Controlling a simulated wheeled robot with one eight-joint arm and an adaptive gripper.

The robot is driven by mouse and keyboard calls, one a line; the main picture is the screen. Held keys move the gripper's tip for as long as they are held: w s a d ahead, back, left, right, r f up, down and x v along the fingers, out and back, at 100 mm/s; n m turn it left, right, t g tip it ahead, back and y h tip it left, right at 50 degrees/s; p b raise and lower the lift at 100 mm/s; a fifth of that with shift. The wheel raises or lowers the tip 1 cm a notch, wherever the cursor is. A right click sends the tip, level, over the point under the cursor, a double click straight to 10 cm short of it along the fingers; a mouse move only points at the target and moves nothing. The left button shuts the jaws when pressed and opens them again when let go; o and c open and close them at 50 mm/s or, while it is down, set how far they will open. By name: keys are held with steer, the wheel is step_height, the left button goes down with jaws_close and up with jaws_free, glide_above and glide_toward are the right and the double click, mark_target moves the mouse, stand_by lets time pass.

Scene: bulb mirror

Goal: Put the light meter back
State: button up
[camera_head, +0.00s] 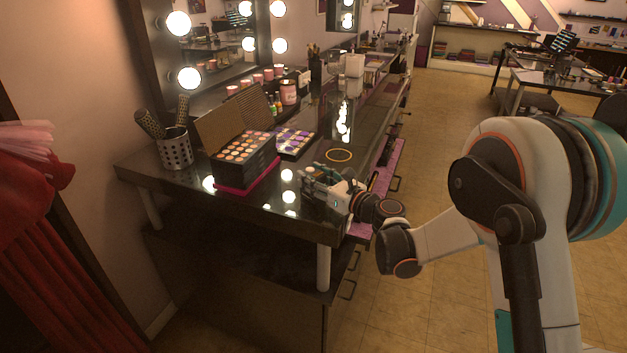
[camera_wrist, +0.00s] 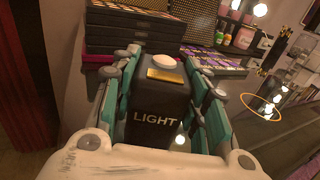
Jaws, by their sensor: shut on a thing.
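My gripper (camera_head: 322,178) is over the near part of the black vanity table, its teal-lined fingers shut on the light meter. In the wrist view the light meter (camera_wrist: 157,112) is a dark box with the word LIGHT, a gold plate and a white dome on top. It sits upright between the fingers of my gripper (camera_wrist: 160,92). In the head view the fingers mostly hide it. I cannot tell whether its base touches the table. A thin golden ring (camera_head: 338,155) is marked on the tabletop, beyond my gripper; it also shows at the right in the wrist view (camera_wrist: 262,107). The ring is empty.
A stacked makeup palette box (camera_head: 244,162) stands left of my gripper, with a purple palette (camera_head: 296,143) behind it. A metal brush cup (camera_head: 175,150) is at the far left. Jars and bottles (camera_head: 288,92) stand by the mirror. The glossy table around the ring is clear.

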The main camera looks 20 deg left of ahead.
steer(key=shift+f, duration=0.1)
steer(key=o, duration=1.2)
steer(key=shift+o, duration=0.2)
steer(key=shift+s+d+r, duration=0.1)
steer(key=shift+d+r, duration=0.1)
steer(key=shift+d, duration=0.05)
steer(key=p+v, duration=0.2)
steer(key=v, duration=0.9)
steer(key=shift+s+d+p, duration=0.15)
steer(key=shift+d+p, duration=0.05)
steer(key=shift+p, duration=0.1)
